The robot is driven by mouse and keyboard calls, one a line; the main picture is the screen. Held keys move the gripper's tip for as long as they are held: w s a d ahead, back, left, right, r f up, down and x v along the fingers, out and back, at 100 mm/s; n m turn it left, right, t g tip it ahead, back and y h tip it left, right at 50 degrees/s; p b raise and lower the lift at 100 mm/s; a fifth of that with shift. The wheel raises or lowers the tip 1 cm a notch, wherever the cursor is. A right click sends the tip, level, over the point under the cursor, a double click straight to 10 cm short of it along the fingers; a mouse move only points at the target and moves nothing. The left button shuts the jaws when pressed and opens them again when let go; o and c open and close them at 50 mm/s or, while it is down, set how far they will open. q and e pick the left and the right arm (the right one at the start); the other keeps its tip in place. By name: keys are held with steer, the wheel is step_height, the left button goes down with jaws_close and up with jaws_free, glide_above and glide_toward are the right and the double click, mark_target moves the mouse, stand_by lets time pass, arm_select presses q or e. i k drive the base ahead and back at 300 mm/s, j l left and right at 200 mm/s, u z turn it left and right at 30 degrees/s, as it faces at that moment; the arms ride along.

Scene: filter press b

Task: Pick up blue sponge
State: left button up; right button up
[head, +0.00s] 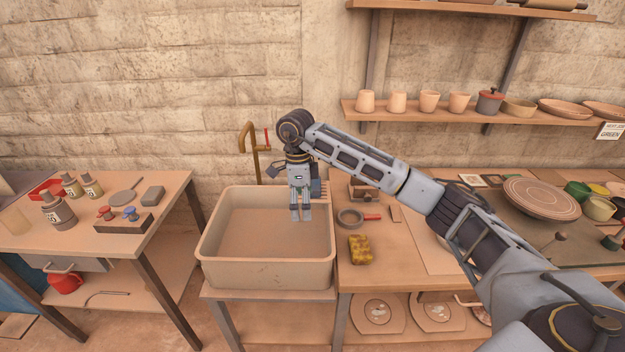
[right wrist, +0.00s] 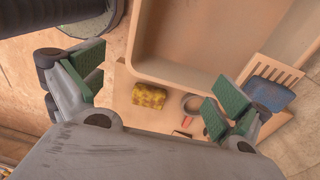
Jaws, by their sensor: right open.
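The blue sponge (right wrist: 268,94) lies against a slatted tan rack beside the basin in the right wrist view, to the right of my right gripper's fingers. In the head view a blue patch of it (head: 316,187) shows just right of my right gripper, which partly covers it. My right gripper (head: 301,214) points down over the basin's back right part, open and empty. In the right wrist view its green-padded fingers (right wrist: 155,95) are spread wide, with nothing between them in its grasp. My left gripper is not in view.
The tan basin (head: 210,250) has a raised rim near the gripper. A yellow sponge (head: 359,250), a round grey ring-shaped tool (head: 349,218) and a small box (head: 362,192) sit on the right table. A brass tap (head: 252,150) stands behind the basin.

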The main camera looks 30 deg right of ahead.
mark_target(315, 182)
steer(key=i+l, duration=0.25)
steer(key=i, duration=0.15)
steer(key=i+l, duration=0.25)
steer(key=i, duration=0.1)
